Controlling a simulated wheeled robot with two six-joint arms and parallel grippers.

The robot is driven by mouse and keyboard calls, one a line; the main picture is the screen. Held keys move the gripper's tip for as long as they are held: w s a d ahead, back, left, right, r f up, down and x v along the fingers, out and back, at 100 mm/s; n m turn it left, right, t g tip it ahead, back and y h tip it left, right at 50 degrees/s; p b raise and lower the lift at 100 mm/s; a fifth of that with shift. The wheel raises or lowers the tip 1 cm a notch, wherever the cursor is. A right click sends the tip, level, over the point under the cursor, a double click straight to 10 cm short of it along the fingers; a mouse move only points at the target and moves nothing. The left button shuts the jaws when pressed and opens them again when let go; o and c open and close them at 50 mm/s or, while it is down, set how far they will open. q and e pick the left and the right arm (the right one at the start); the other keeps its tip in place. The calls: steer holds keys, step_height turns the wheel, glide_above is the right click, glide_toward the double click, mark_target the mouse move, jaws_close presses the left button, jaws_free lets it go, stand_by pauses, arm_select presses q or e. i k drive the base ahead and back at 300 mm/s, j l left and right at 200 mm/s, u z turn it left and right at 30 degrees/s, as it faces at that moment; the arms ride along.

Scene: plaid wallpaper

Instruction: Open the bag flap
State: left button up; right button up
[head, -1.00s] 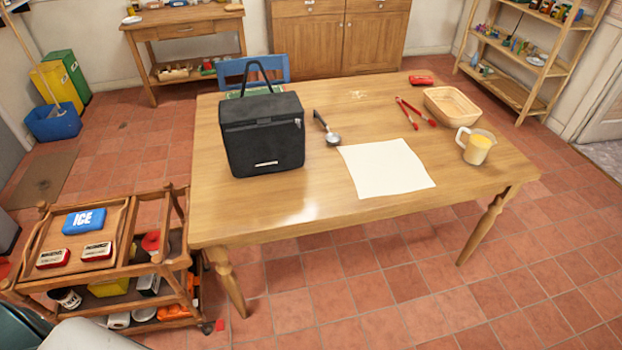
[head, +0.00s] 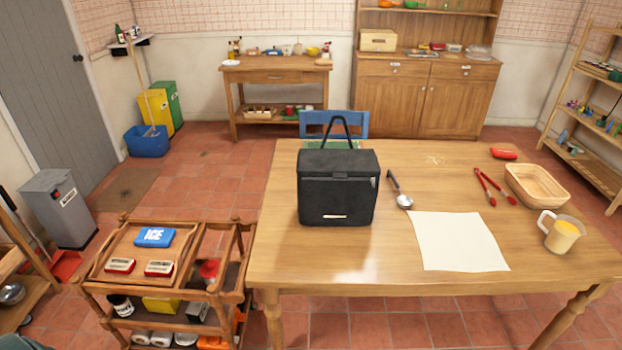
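The black bag (head: 336,203) stands upright on the left part of the wooden table (head: 300,266). Its front faces me, with a pale label low on it. The bag flap (head: 337,163) lies shut over the top and hangs over the upper front edge. The carry handle (head: 347,123) stands up in a loop behind the flap. The inside of the bag is hidden. Neither of my grippers is in view.
A ladle (head: 403,198) and white sheet (head: 459,241) lie right of the bag. Red tongs (head: 484,183), a basket (head: 539,187) and a jug (head: 561,234) are farther right. A wooden cart (head: 107,277) with a blue ice pack (head: 154,237) stands left of the table.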

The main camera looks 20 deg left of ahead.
mark_target(340, 163)
steer(key=i+l+u, duration=0.2)
steer(key=u, duration=0.2)
steer(key=i+l+u, duration=0.2)
steer(key=l+u, duration=0.25)
steer(key=i+l+u, duration=0.1)
steer(key=l+u, duration=0.3)
steer(key=j, duration=0.1)
